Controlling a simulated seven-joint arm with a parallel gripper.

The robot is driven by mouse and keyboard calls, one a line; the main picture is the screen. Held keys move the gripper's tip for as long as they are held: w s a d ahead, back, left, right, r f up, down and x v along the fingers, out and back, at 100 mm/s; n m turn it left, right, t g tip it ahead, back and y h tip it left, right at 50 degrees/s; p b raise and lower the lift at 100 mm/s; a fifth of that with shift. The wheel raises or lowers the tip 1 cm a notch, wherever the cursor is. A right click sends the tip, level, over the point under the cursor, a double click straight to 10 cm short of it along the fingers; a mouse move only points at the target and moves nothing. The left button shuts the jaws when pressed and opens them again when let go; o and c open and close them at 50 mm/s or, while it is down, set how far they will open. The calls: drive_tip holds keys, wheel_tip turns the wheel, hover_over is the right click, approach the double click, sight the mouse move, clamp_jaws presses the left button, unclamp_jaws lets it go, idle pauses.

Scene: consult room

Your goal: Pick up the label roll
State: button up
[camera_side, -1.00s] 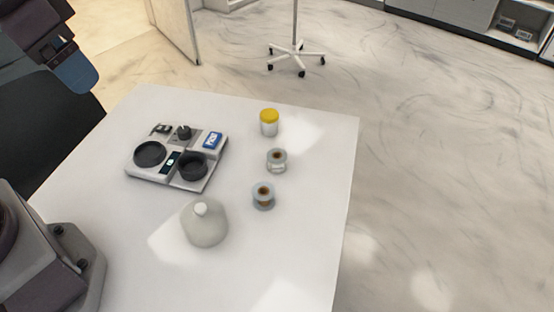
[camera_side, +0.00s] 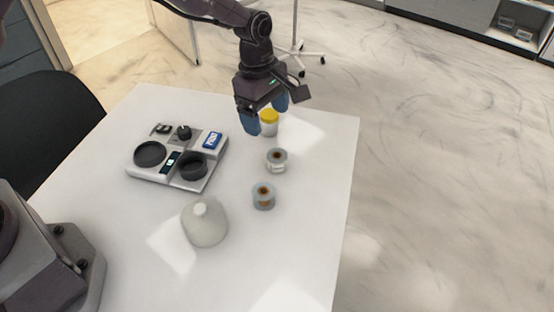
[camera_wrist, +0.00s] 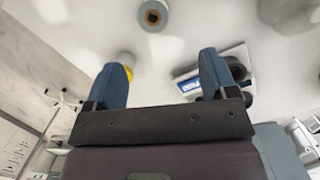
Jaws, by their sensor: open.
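Two small rolls with brown cores stand on the white table: one nearer the yellow-lidded jar (camera_side: 276,160) and one closer to the bottle (camera_side: 263,197). I cannot tell which is the label roll. One roll (camera_wrist: 154,15) shows at the top of the wrist view. My gripper (camera_side: 267,115) is open, its blue fingers pointing down over the table's far part, beyond both rolls and close to the yellow-lidded jar (camera_side: 269,127). In the wrist view nothing is held between the fingers (camera_wrist: 162,64).
A grey tray (camera_side: 150,177) with dark round dishes and a blue packet (camera_side: 212,140) is to the left. A pale rounded bottle (camera_side: 205,224) stands in front. The table's (camera_side: 325,210) right side is clear.

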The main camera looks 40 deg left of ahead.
sight(277, 155)
drive_tip(key=f, duration=0.2)
drive_tip(key=f+n, duration=0.1)
drive_tip(key=f, duration=0.1)
drive_tip(key=d+f+n, duration=0.1)
drive_tip(key=f, duration=0.2)
drive_tip(key=shift+w, duration=0.15)
drive_tip(key=f, duration=0.3)
drive_tip(key=w+f, duration=0.1)
drive_tip(key=f, duration=0.1)
drive_tip(key=shift+d+f, duration=0.35)
drive_tip(key=c, duration=1)
